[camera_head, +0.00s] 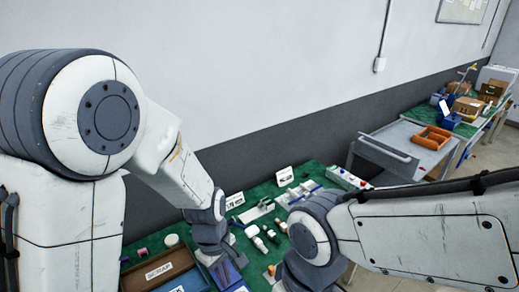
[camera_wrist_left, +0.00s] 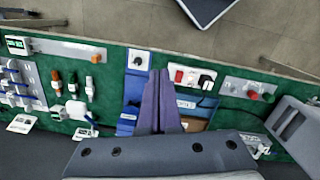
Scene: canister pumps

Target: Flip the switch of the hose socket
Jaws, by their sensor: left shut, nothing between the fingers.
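My left gripper (camera_wrist_left: 158,78) is shut and empty, its purple fingers pointing over the green bench. A white plate with a round black part (camera_wrist_left: 139,60) sits on a blue panel just left of the fingertips. Farther right is a grey plate with a green and a red knob (camera_wrist_left: 250,90). I cannot tell which is the hose socket or how its switch stands. My right arm (camera_head: 430,235) shows in the head view, but its gripper is hidden.
The green bench (camera_head: 262,192) holds small parts, label cards (camera_head: 285,176) and a brown SCRAP tray (camera_head: 158,273). Several bottle-like parts (camera_wrist_left: 73,84) stand at the left in the wrist view. A grey cart with an orange tray (camera_head: 433,137) stands beyond the bench.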

